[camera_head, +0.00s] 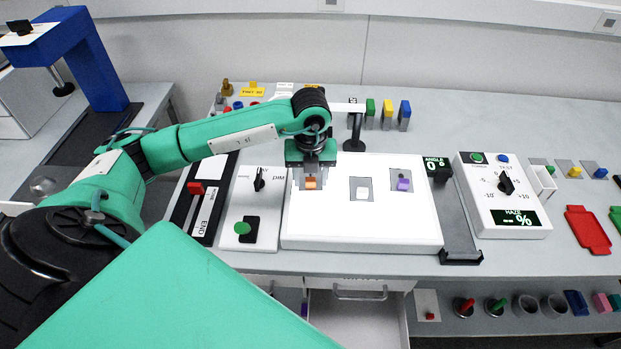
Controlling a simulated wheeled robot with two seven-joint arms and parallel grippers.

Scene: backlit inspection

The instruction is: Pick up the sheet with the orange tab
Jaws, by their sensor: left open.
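The sheet with the orange tab (311,183) lies on the left part of the bright white light panel (400,229). Only its orange tab and a little grey around it show clearly; my gripper covers the rest. My left gripper (311,180) is open and points down right over the orange tab. I cannot tell whether its fingers touch the tab. A grey sheet with a white tab (362,195) lies at the panel's middle, and a grey sheet with a purple tab (404,185) lies at its right. My right gripper is not in view.
A dimmer box with a green knob (242,228) stands left of the panel. An angle display (437,168) and a haze meter (503,211) stand to its right. Upright coloured blocks (387,113) stand behind. An open drawer (355,318) is below the bench front.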

